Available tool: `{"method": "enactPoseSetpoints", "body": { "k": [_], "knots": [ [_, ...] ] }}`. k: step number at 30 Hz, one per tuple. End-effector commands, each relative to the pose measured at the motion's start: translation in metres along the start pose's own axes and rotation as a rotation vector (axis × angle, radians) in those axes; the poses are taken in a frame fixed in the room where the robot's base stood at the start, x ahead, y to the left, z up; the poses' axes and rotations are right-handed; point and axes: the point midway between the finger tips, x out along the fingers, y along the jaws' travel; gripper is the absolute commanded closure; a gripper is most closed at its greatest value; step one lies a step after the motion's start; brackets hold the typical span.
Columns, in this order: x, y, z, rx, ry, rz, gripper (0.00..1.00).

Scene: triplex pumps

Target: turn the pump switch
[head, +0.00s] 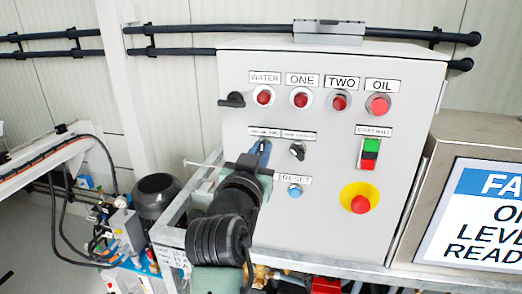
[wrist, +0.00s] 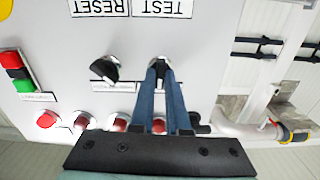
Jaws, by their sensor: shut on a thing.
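The left of two small rotary switches (wrist: 158,60) on the grey control panel (head: 325,222) is the one at my gripper. My gripper (head: 263,146) reaches it from the front, and its blue fingers (wrist: 160,72) are shut on the switch knob. The fingers hide most of that knob. The other black rotary switch (head: 297,151) sits just to its right in the head view, untouched; it also shows in the wrist view (wrist: 108,68). The labels above both switches are too small to read.
Red lamps or buttons labelled WATER (head: 263,97), ONE (head: 300,98), TWO (head: 339,101) and OIL (head: 378,105) line the top. A black handle (head: 232,99), blue reset button (head: 295,191), green-red button (head: 370,153) and red emergency stop (head: 360,204) are nearby. A sign (head: 480,215) stands right.

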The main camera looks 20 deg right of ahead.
Motion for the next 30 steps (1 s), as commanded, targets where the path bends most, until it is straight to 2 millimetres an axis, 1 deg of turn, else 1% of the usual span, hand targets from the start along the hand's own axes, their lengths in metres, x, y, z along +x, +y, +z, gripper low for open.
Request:
{"method": "enactPoseSetpoints", "body": {
  "k": [6,20,21,25,30],
  "knots": [
    [0.0,-0.0002,-0.0001,-0.054,0.0,0.0,1.0],
    [0.0,-0.0002,0.0001,-0.064,0.0,0.0,1.0],
    [0.0,-0.0002,0.0,-0.064,0.0,0.0,0.79],
    [0.0,-0.0003,0.0,-0.064,0.0,0.0,0.56],
    [0.0,-0.0003,0.0,-0.063,0.0,0.0,0.56]
  ]
}}
